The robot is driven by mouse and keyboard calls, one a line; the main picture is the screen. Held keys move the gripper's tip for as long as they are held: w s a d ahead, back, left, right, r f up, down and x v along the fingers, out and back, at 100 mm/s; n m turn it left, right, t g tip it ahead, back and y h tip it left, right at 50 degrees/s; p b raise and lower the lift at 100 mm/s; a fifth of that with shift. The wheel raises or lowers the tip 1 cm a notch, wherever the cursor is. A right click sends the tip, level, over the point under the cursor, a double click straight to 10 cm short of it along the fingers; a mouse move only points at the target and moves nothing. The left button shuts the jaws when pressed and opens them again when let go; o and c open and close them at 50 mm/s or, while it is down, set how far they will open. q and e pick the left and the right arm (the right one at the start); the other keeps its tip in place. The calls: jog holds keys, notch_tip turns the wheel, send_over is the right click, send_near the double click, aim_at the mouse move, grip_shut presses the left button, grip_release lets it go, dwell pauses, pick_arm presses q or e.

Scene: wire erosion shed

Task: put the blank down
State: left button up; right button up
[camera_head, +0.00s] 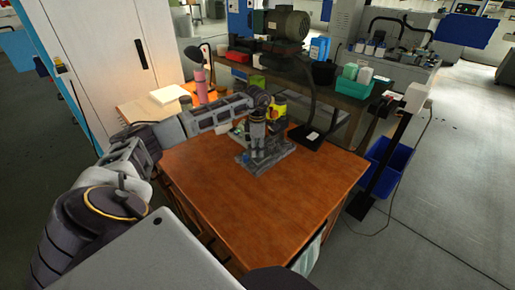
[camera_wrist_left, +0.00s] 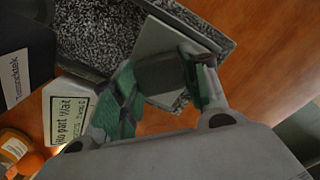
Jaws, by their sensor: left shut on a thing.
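My left gripper (camera_head: 256,152) points down over a grey speckled block-like base (camera_head: 283,155) on the wooden table. In the left wrist view, its green-padded fingers (camera_wrist_left: 164,88) are shut on a dark grey block, the blank (camera_wrist_left: 165,77). A lighter grey plate (camera_wrist_left: 160,36) shows just behind the blank, over the speckled surface (camera_wrist_left: 98,32). I cannot tell whether the blank touches the plate. The head view hides the blank behind the gripper. My right gripper is not in view.
The wooden table (camera_head: 215,195) is clear in front. A label with print (camera_wrist_left: 70,118) and an orange-capped bottle (camera_wrist_left: 15,150) are close to the gripper. A dark stand (camera_head: 312,130) is behind right.

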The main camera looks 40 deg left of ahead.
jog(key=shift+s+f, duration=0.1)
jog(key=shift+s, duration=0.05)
pick_arm(q)
jog(key=o, duration=0.8)
jog(key=shift+f, duration=0.15)
jog(key=o, duration=0.5)
jog(key=shift+c, duration=0.2)
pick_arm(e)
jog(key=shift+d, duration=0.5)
pick_arm(q)
jog(key=shift+r, duration=0.25)
jog(key=shift+r, duration=0.3)
notch_tip(320, 180, up, 11)
jog(key=p, duration=0.1)
jog(key=shift+r, duration=0.15)
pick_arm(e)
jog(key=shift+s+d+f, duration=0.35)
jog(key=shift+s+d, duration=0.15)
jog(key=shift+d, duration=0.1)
